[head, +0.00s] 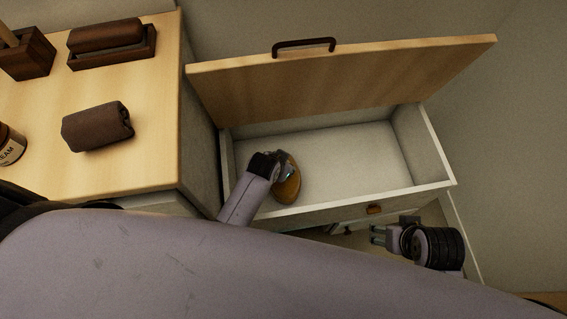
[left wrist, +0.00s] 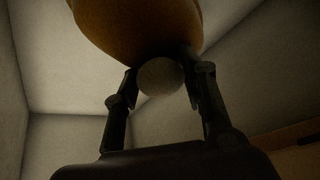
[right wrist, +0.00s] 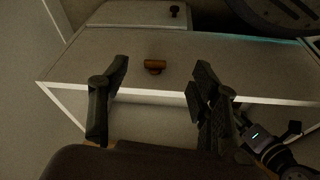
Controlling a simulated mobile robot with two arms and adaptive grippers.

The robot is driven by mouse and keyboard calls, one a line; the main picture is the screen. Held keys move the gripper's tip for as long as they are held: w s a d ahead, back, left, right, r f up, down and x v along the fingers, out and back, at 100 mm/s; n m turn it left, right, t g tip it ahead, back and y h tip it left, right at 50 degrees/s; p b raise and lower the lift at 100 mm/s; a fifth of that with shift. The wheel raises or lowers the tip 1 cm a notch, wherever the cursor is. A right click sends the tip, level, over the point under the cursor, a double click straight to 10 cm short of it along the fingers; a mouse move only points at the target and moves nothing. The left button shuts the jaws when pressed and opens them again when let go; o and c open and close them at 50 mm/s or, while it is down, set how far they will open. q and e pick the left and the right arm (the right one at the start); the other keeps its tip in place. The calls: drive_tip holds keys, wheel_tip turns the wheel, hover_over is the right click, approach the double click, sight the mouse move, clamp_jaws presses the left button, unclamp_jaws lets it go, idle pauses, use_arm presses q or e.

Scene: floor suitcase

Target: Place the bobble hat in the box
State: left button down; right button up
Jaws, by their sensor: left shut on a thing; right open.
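The bobble hat (head: 287,186) is orange-brown and sits inside the box, near its front left corner. In the left wrist view the hat's orange body (left wrist: 140,25) shows above a pale round bobble (left wrist: 160,76). My left gripper (head: 278,170) is shut on the hat, with its fingers on either side of the bobble. The box (head: 345,158) is pale inside, and its wooden lid (head: 335,85) stands open at the back. My right gripper (head: 376,235) is open and empty, outside the box by its front. The left gripper's fingertips are partly hidden in the head view.
A wooden-topped cabinet (head: 150,160) stands to the left. It carries a rolled brown cloth (head: 97,127), a wooden tray (head: 140,50) with another roll, a wooden holder (head: 28,58) and a jar (head: 10,146). A small handle (right wrist: 155,66) sits on the front below the box opening. Most of the box floor is clear.

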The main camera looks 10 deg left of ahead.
use_arm(q)
drive_tip(key=c, duration=1)
unclamp_jaws()
drive_tip(key=shift+f, duration=0.1)
use_arm(e)
drive_tip(key=shift+r, duration=0.1)
use_arm(q)
drive_tip(key=shift+r, duration=0.25)
drive_tip(key=p+v, duration=0.2)
drive_tip(key=v, duration=0.4)
drive_tip(key=shift+p, duration=0.4)
drive_tip(key=shift+p+v, duration=1)
drive_tip(key=shift+v, duration=1.9)
use_arm(e)
wheel_tip(320, 180, down, 16)
drive_tip(key=s+g, duration=0.1)
drive_tip(key=s, duration=0.1)
drive_tip(key=shift+f, duration=0.25)
